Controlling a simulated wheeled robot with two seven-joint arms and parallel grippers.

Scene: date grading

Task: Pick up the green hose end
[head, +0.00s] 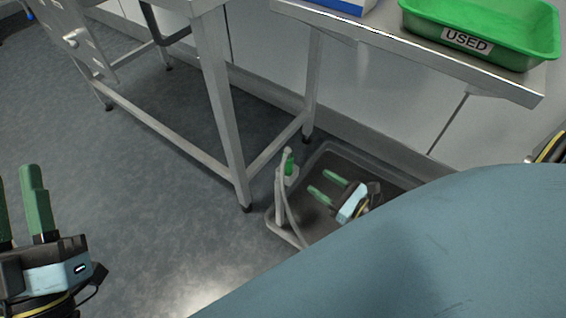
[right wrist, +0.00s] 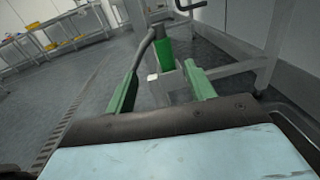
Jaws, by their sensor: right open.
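The green hose end (head: 289,163) sits upright at the top of a pale holder (head: 291,178) by the left edge of a grey floor tray. A grey hose (head: 286,205) curves down from it. My right gripper (head: 319,181) is open and empty, to the right of the hose end, its green fingers pointing at it. In the right wrist view the hose end (right wrist: 164,54) shows ahead, between the lines of the two fingers and apart from them. My left gripper (head: 20,205) is open and empty at the far left, over the floor; its left finger is partly cut off.
The grey tray (head: 325,150) lies on the floor beside a metal table leg (head: 222,110). A shelf above holds a green bin marked USED (head: 485,45). My blue-grey body hides the lower right. The floor at left is clear.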

